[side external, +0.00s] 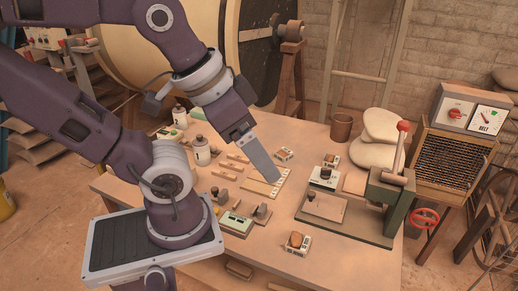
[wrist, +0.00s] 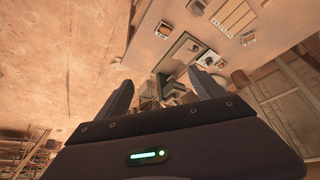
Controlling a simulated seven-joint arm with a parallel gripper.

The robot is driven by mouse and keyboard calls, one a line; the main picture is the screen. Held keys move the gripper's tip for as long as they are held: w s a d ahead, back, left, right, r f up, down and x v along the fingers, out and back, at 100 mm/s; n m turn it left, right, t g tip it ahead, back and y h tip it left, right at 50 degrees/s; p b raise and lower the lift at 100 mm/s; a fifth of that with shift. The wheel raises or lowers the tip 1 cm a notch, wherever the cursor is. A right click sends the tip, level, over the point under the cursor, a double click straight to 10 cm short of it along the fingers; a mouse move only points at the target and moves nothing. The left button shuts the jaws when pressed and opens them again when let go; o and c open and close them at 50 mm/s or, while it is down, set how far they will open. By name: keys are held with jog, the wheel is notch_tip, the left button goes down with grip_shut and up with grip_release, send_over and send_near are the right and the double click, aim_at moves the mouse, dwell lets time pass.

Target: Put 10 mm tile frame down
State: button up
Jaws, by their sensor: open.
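My gripper (side external: 276,178) is seen edge-on in the side external view, over the middle of the workbench (side external: 275,245). In the wrist view its two fingers (wrist: 163,88) stand wide apart with nothing between them. A pale slotted rack (side external: 282,186) is just below and behind the fingertips; it also shows at the top of the wrist view (wrist: 233,16). A flat tan plate (side external: 327,206) lies on the dark base of the hand press (side external: 385,200). I cannot tell which piece is the 10 mm tile frame.
Small labelled blocks (side external: 297,241) stand around the bench. A green-edged box (side external: 237,222) sits at the front, white bottles (side external: 202,151) at the left. A brown cup (side external: 341,126) and pale sacks (side external: 380,125) are at the back.

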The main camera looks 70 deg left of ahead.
dwell(0.3)
jog(key=w+a+f+m+g+y, duration=0.1)
jog(key=w+a+m, duration=0.2)
jog(key=w+a, duration=0.55)
jog(key=w+a+m+g, duration=0.2)
jog(key=w+a, duration=0.3)
jog(key=w, duration=0.7)
jog(key=m+g+y, duration=0.2)
jog(key=m+g, duration=0.2)
jog(key=m, duration=0.4)
send_near(284, 152)
jog(key=shift+s+f, duration=0.15)
jog(key=shift+f, duration=0.6)
jog(key=shift+m, duration=0.3)
jog(key=x, duration=0.7)
jog(key=shift+a+f, duration=0.1)
jog(key=shift+a, duration=0.1)
grip_shut()
